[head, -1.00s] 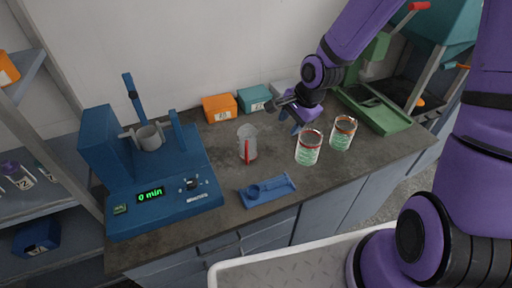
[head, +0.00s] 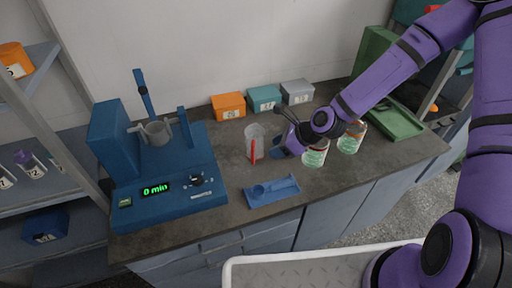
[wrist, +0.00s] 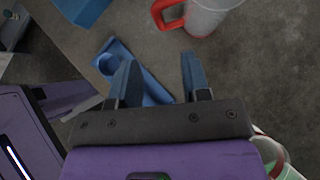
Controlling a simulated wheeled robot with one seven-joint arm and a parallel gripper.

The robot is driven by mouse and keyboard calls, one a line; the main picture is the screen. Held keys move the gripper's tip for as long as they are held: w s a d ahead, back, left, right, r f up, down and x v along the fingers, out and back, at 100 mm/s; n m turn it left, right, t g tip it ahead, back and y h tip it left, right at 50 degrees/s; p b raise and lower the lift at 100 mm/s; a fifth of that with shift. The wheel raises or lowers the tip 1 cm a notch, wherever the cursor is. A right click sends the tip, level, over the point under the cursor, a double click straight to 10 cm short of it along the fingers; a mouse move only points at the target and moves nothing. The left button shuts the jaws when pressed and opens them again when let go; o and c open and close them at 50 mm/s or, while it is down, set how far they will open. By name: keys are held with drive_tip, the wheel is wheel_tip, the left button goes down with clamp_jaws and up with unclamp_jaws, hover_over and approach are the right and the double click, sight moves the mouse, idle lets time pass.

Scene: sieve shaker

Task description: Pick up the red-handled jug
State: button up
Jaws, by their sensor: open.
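The jug (head: 256,141) is a clear, greyish vessel with a red handle on its near side. It stands upright on the dark counter, right of the blue shaker. In the wrist view the jug (wrist: 209,14) is at the top edge, cut off by the frame, with its red handle (wrist: 165,14) facing left. My gripper (head: 281,128) is just right of the jug, at about its height. In the wrist view my gripper's two blue fingers (wrist: 158,75) are apart with nothing between them, and the jug lies beyond them.
Two glass beakers with red rims (head: 315,153) (head: 351,137) stand close to my wrist. A blue tray (head: 272,192) lies at the counter's front. The blue shaker (head: 165,190) is left. Orange (head: 228,106), teal (head: 264,98) and grey (head: 298,91) boxes line the wall.

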drive_tip(key=shift+x, duration=4.65)
drive_tip(key=shift+a+r, duration=0.1)
drive_tip(key=shift+a, duration=0.05)
clamp_jaws()
